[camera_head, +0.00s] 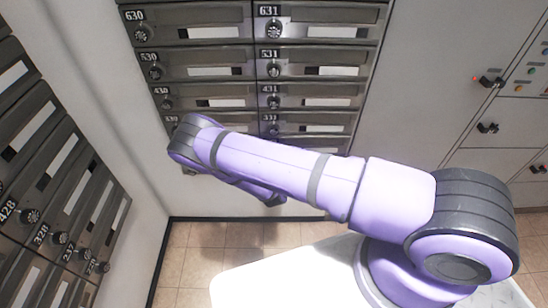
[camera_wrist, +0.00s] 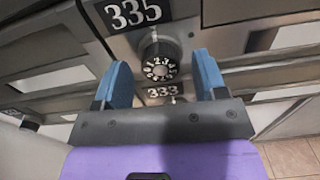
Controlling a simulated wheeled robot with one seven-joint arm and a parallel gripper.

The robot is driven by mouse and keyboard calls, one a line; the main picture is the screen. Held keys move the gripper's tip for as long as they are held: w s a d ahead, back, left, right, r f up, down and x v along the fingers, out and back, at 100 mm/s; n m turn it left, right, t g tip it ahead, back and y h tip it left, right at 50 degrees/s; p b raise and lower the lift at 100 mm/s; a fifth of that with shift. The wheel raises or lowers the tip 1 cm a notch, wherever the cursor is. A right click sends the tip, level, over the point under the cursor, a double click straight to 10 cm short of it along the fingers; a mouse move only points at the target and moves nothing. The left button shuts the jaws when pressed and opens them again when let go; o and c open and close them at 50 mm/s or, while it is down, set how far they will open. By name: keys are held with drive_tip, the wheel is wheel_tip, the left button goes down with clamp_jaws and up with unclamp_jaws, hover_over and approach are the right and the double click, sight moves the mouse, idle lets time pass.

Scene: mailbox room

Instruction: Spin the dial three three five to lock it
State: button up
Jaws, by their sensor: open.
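The black-and-white plate reading 335 (camera_wrist: 133,13) is at the top of the wrist view. Just below it is a round numbered dial (camera_wrist: 160,70) with a dark rim and a pale face with digits. A smaller plate reading 333 (camera_wrist: 162,91) sits under that dial. My gripper (camera_wrist: 161,62) is open, with one blue finger on each side of the dial. I see gaps between the dial and both fingers in the picture; whether the fingertips reach level with it is hard to tell. In the head view my arm hides the gripper and this dial.
A mailbox wall (camera_head: 252,52) with several numbered doors and dials rises ahead. Another bank of mailboxes (camera_head: 55,190) stands at the left. Pale lockers (camera_head: 425,70) with dark handles are at the right. Bare tiled floor (camera_head: 200,255) lies below.

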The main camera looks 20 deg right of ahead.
drive_tip(key=shift+s, duration=0.1)
drive_tip(key=v, duration=1)
drive_tip(key=shift+s+a, duration=0.15)
drive_tip(key=shift+s, duration=0.15)
drive_tip(key=d+r+m+g+h, duration=0.3)
drive_tip(key=r+m+g, duration=0.3)
drive_tip(key=r, duration=0.6)
drive_tip(key=d+r+m+g+h, duration=0.35)
drive_tip(key=r+m, duration=0.45)
drive_tip(key=r, duration=0.3)
drive_tip(key=d+r+m+g+h, duration=0.25)
drive_tip(key=r+m+g, duration=0.35)
drive_tip(key=r, duration=0.6)
drive_tip(key=s+d+r+m+g+y, duration=0.2)
drive_tip(key=s+d+r+m+y, duration=0.2)
drive_tip(key=s+r+m+y, duration=0.75)
drive_tip(key=s+a+r+t+y, duration=0.2)
drive_tip(key=s+r+t, duration=0.3)
drive_tip(key=s+r, duration=0.9)
drive_tip(key=shift+s+a+r+t+y, duration=0.2)
drive_tip(key=shift+s+a+t+y, duration=0.15)
drive_tip(key=shift+s+y, duration=0.15)
